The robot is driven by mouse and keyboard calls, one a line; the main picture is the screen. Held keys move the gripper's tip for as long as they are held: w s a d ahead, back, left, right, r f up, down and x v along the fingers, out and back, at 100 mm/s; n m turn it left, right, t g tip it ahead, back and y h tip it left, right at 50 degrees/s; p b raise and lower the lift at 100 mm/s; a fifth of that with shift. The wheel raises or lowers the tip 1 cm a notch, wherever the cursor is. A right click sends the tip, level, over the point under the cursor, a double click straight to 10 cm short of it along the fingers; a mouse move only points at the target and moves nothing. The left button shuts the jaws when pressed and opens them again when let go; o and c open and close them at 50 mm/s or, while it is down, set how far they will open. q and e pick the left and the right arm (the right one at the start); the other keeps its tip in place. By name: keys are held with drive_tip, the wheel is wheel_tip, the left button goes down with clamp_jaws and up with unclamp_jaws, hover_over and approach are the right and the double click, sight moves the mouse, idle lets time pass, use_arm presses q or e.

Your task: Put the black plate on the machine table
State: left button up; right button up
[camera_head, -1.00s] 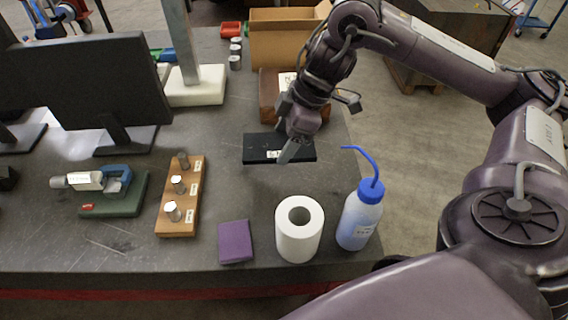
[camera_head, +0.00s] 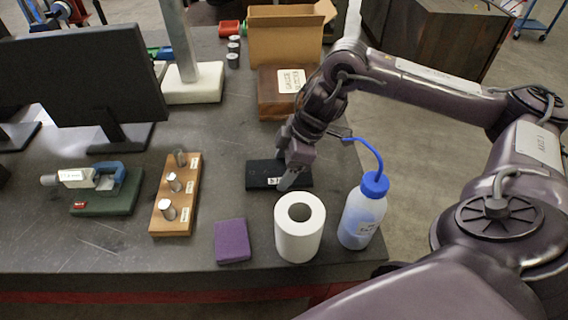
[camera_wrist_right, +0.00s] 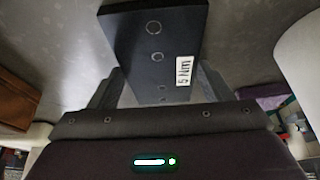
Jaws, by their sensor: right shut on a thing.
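The black plate (camera_head: 262,174) is in the head view, right of the table's middle, behind the paper roll. It is a flat dark slab with a white label; it lies level, at or very near the grey table top (camera_head: 110,225). My right gripper (camera_head: 289,184) reaches down over it and is shut on it. In the right wrist view the plate (camera_wrist_right: 150,48) shows several round holes and a label reading "5 Nm", and it sits between the two fingers of my right gripper (camera_wrist_right: 158,88). My left gripper is not in view.
A white paper roll (camera_head: 299,245) and a blue-capped bottle (camera_head: 362,215) stand in front. A purple pad (camera_head: 232,241) and a wooden pin block (camera_head: 165,215) lie to the left. A brown wooden box (camera_head: 275,97) and a cardboard box (camera_head: 283,42) stand behind.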

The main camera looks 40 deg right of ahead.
drive_tip(key=shift+f, duration=0.1)
drive_tip(key=o, duration=1.3)
